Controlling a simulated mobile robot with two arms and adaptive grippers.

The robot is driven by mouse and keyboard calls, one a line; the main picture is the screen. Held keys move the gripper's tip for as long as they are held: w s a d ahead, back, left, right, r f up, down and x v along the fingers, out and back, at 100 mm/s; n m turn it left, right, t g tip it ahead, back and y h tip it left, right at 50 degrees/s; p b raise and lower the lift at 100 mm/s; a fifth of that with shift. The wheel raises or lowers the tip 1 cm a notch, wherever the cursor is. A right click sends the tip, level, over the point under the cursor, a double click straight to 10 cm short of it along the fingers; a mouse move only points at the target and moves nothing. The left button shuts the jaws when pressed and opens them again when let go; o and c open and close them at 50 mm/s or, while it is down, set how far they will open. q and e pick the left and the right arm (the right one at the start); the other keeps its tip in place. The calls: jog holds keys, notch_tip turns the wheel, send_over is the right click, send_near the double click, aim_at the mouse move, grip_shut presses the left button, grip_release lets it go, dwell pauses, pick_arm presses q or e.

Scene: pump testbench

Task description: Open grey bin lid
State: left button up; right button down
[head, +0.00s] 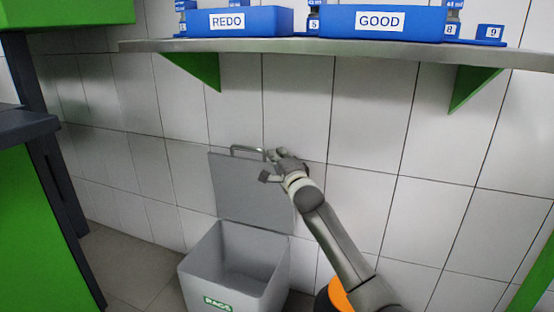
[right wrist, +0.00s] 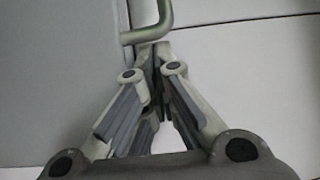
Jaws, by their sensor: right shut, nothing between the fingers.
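The grey bin (head: 235,268) stands on the floor against the tiled wall, with a green RAGS label on its front. Its lid (head: 240,190) is up, standing upright at the back by the wall, and the bin's inside shows. A metal handle (head: 247,150) is on the lid's top edge; it also shows in the right wrist view (right wrist: 163,18). My right gripper (head: 267,165) is at the lid's upper right, close to the handle's end. Its fingers (right wrist: 152,50) are shut with nothing between them. I cannot tell whether they touch the lid. My left gripper is not in view.
A shelf (head: 340,48) on green brackets runs along the wall above, holding blue REDO (head: 248,20) and GOOD (head: 390,22) boxes. A green and dark cabinet (head: 30,200) stands at the left. An orange round thing (head: 338,295) shows beside my right arm.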

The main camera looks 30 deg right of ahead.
jog(key=shift+w, duration=0.1)
dwell(0.3)
jog(key=shift+a+f, duration=0.1)
jog(key=shift+a, duration=0.1)
jog(key=s+a+f+n+t+b, duration=0.1)
jog(key=s+a+n+t, duration=0.1)
jog(key=s+a, duration=0.2)
jog(key=shift+s+a+b, duration=0.3)
jog(key=shift+s+a, duration=0.05)
jog(key=shift+a, duration=0.4)
jog(key=shift+f, duration=0.1)
